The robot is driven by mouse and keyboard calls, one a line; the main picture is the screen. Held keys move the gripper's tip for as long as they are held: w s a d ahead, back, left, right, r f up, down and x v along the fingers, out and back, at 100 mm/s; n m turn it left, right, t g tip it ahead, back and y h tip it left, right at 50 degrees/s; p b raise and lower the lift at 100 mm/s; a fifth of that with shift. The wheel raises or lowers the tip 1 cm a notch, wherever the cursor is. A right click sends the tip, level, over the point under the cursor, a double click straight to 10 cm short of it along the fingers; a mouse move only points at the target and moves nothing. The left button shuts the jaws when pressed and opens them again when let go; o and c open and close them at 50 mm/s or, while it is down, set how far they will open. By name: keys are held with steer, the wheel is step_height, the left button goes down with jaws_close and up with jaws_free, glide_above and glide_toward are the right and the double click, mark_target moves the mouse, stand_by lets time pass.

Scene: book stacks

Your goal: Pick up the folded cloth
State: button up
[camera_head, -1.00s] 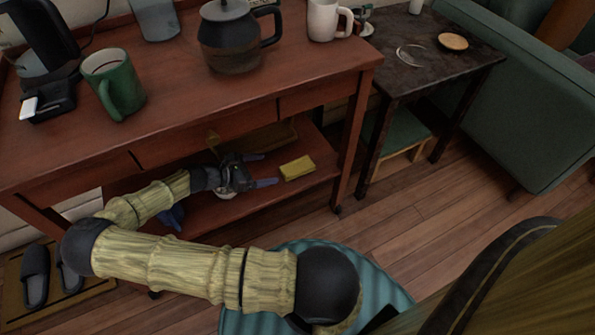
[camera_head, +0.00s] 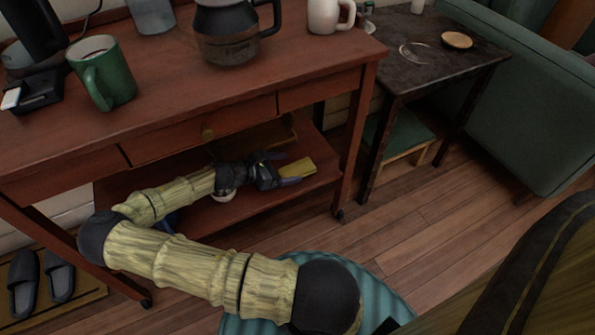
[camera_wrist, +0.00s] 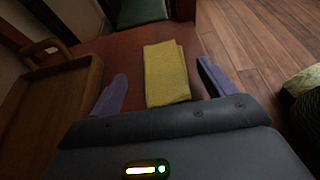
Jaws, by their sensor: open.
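The folded cloth (camera_head: 297,169) is a small flat yellow piece on the lower shelf of the red-brown table, near its right end. It also shows in the wrist view (camera_wrist: 166,72), lying lengthwise ahead of my palm. My gripper (camera_head: 287,168) is open, with its two purple fingers on either side of the cloth's near end. In the wrist view my gripper (camera_wrist: 161,88) has a gap between each finger and the cloth. Part of the cloth is hidden behind a finger in the head view.
A wooden tray (camera_wrist: 55,105) with a handle lies left of the cloth in the wrist view. The table's drawers (camera_head: 205,128) and top overhang the shelf (camera_head: 240,208). A green mug (camera_head: 103,77) and a coffee pot (camera_head: 228,35) stand on top. A right table leg (camera_head: 352,150) is close by.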

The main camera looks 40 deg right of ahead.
mark_target(291, 168)
steer(key=shift+s+d+f+b, duration=0.3)
steer(key=shift+d+f+b, duration=0.2)
steer(key=shift+d+b, duration=0.15)
steer(key=shift+s+d+f+b, duration=0.3)
steer(key=shift+d+f+b, duration=0.15)
steer(key=shift+d+b, duration=0.15)
steer(key=shift+s+d, duration=0.1)
steer(key=shift+d, duration=0.45)
steer(key=c, duration=1.1)
steer(key=shift+o, duration=0.2)
